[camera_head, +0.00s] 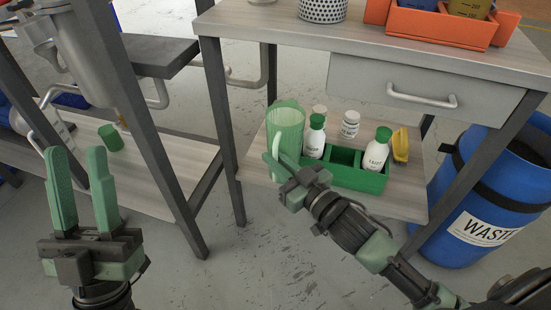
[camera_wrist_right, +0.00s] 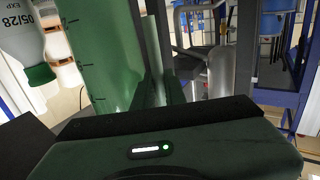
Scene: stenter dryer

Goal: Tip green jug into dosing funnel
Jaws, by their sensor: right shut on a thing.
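The translucent green jug (camera_head: 289,126) is upright at the left end of the lower shelf. My right gripper (camera_head: 279,168) is shut on its handle side. I cannot tell whether its base touches the shelf. In the right wrist view the jug (camera_wrist_right: 95,45) with dark level marks fills the upper left. A grey metal tapered vessel (camera_head: 88,55), possibly the dosing funnel, shows at the upper left in the head view; its top is cut off. My left gripper (camera_head: 77,155) is open and empty at the lower left, away from the jug.
A green crate (camera_head: 345,175) with white bottles stands just right of the jug. The worktop with a drawer (camera_head: 430,93) is above the shelf. Table legs (camera_head: 218,130) stand left of the jug. A blue waste bin (camera_head: 470,220) is at the right. A small green cup (camera_head: 111,138) sits on the left shelf.

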